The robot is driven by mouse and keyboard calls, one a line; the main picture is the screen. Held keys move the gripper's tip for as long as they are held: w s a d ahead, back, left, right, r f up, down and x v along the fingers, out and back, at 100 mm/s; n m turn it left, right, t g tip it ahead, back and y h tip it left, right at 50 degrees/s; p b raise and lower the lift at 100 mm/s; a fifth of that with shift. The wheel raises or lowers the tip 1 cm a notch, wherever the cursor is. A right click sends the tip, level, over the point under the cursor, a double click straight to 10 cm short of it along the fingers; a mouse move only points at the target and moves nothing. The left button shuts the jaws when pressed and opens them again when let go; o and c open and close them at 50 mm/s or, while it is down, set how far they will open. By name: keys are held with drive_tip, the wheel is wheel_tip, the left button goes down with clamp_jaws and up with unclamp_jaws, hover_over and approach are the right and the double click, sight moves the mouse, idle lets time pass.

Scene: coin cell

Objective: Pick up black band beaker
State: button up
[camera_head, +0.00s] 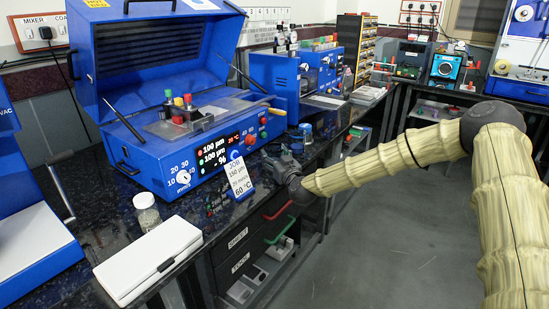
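My gripper (273,167) is at the front edge of the dark bench, just right of a small white sign reading "60 °C" (239,177). It is small and dark against the dark bench, so I cannot tell whether its fingers are open or shut, or whether anything is between them. I cannot make out a beaker with a black band. A small clear jar (147,213) with pale contents stands at the left, well away from my gripper. A small blue-topped container (306,132) stands behind my gripper.
A large blue coating machine (182,170) with its lid raised stands behind the sign. A white case (150,259) lies at the bench's front left. Drawers with red and green handles (279,229) are below the gripper. More blue equipment stands farther back. The grey floor at right is clear.

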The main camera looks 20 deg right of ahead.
drive_tip(key=c, duration=0.5)
drive_tip(key=shift+r, duration=0.25)
